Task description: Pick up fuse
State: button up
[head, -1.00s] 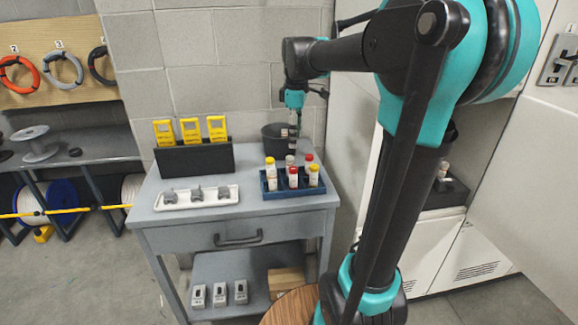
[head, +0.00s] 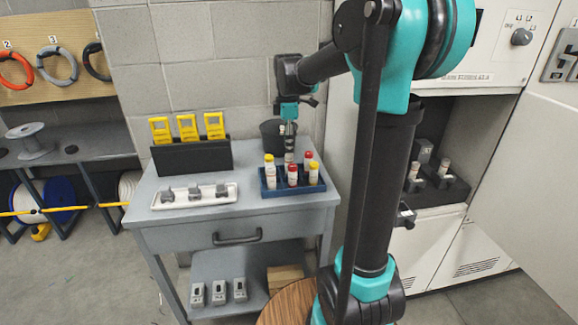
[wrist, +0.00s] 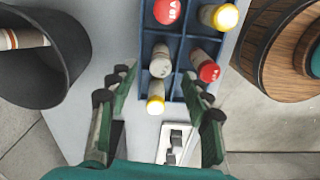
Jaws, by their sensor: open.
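Several fuses with red, yellow or pale ends stand in a blue compartment tray (head: 292,191) on the grey bench. A pale-topped fuse (wrist: 161,62) lies between the lines of my fingertips in the wrist view. A yellow-topped fuse (wrist: 155,98) is closer to my palm, and a red-topped fuse (wrist: 205,68) is beside the right finger. My gripper (head: 289,148) is open and points down over the back of the tray; it also shows in the wrist view (wrist: 160,76). It holds nothing. I cannot tell whether a finger touches a fuse.
A black bin (wrist: 35,85) with a fuse inside stands close to the tray. A white tray (head: 160,205) and a black holder with yellow items (head: 192,158) are at left on the bench. At right, an open cabinet (head: 452,120) holds more fuses. A round wooden top (head: 290,306) is in front.

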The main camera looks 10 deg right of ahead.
aim_at(289, 159)
jog(key=shift+d+f, duration=0.1)
jog(key=shift+f, duration=2.8)
jog(key=shift+c, duration=0.2)
grip_shut()
